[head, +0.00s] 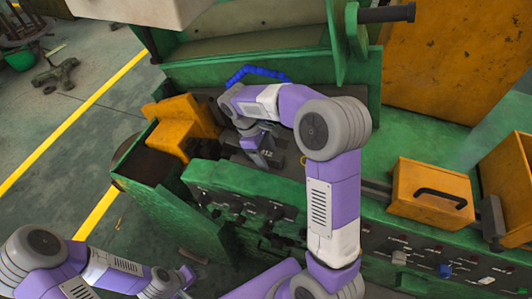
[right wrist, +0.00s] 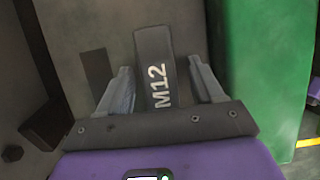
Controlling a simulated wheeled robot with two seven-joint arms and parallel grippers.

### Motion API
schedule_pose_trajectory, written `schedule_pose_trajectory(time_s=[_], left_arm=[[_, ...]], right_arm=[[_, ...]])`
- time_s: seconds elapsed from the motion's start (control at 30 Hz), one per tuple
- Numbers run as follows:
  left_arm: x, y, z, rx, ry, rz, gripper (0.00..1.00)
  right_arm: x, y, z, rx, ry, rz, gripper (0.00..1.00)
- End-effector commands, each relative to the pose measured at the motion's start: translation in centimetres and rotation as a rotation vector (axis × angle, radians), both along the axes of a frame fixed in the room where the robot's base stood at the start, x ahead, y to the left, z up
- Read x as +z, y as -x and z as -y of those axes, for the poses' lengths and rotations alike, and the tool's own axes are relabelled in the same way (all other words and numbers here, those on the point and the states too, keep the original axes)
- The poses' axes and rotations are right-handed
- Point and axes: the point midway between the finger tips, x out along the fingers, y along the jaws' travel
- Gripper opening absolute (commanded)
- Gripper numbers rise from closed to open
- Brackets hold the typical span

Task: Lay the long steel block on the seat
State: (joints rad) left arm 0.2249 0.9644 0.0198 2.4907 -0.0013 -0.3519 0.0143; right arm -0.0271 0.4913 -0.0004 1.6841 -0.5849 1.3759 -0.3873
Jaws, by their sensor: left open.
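A long dark grey steel block (right wrist: 154,45) marked M12 shows in the right wrist view on a grey surface. My right gripper (right wrist: 160,66) is open, with one finger on each side of the block and narrow gaps between. In the head view the block (head: 267,154) is partly hidden by my right arm, inside the green machine. A darker rectangular patch (right wrist: 97,72) lies left of the block; I cannot tell if it is the seat. My left gripper (head: 188,277) is open and empty at the lower left, away from the machine.
A yellow machine part (head: 183,125) stands left of the right gripper. A green control panel (head: 240,205) runs in front. A blue segmented hose (head: 258,73) lies behind the arm. A yellow box with a handle (head: 432,190) is at right. A green wall (right wrist: 260,70) rises right of the block.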

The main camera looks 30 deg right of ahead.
Motion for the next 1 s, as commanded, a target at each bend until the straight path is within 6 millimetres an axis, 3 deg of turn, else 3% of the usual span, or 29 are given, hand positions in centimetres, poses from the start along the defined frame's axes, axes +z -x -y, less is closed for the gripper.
schedule_pose_trajectory(time_s=[0.2, 0.37, 0.7, 1.0], left_arm=[[0.1, 0.0, 0.0, 0.0, 0.0, 0.0, 0.43], [0.1, 0.0, 0.0, 0.0, 0.0, 0.0, 0.43], [0.4, 0.0, 0.0, 0.0, 0.0, 0.0, 0.43], [0.7, 0.0, 0.0, 0.0, 0.0, 0.0, 0.43]], right_arm=[[0.1, 0.0, 0.0, 0.0, 0.0, 0.0, 0.66], [1.4, -0.4, -0.3, 0.0, 0.0, 0.004, 0.66], [8.0, -2.5, -2.1, 0.001, 0.0, 0.004, 0.66], [11.2, -3.5, -2.9, 0.0, 0.0, 0.001, 0.66]])
